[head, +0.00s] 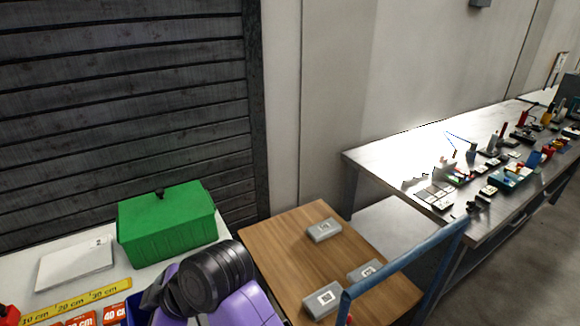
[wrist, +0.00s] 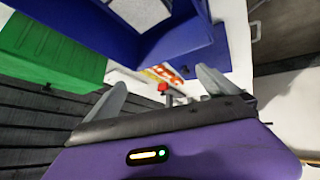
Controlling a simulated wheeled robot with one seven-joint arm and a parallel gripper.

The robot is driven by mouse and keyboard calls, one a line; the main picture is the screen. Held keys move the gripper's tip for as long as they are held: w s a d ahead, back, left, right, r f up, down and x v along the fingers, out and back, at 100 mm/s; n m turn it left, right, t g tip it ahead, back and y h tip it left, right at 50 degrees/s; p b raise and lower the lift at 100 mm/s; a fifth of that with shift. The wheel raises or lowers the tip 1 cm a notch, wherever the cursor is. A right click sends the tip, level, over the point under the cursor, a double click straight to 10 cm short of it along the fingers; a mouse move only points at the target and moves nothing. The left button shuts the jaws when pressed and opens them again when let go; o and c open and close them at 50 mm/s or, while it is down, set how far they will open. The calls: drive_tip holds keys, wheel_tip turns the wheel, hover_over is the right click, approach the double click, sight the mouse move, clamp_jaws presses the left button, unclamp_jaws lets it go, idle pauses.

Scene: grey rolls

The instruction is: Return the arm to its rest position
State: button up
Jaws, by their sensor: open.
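My gripper (wrist: 162,90) shows in the wrist view with its two grey fingers spread wide apart. No object is held between the fingers. A small red-topped thing shows beyond the gap, apart from them as far as I can tell. In the head view my purple and black arm (head: 212,280) is at the bottom centre, just right of and in front of the green box (head: 168,228). The gripper itself cannot be made out there. The green box also shows at the left of the wrist view (wrist: 48,52).
A blue bin (wrist: 185,48) lies beyond my fingers. A white booklet (head: 75,265) and yellow length strip (head: 75,302) lie on the white table. Grey boxes (head: 323,230) sit on a wooden table (head: 285,240), near a blue rail (head: 405,262). A cluttered metal bench (head: 400,155) stands right.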

drive_tip(key=s+d+f+m+t, duration=0.2)
drive_tip(key=d+m+t, duration=1.25)
drive_tip(key=d, duration=1.15)
drive_tip(key=s+d+m+h, duration=0.2)
drive_tip(key=s+d+h, duration=0.2)
drive_tip(key=s+d, duration=0.6)
drive_tip(key=s+d+r+m+g+h, duration=0.1)
drive_tip(key=s+d+m+h, duration=0.2)
drive_tip(key=s+d, duration=0.7)
drive_tip(key=s+h, duration=0.1)
drive_tip(key=s, duration=0.6)
drive_tip(key=shift+d, duration=0.15)
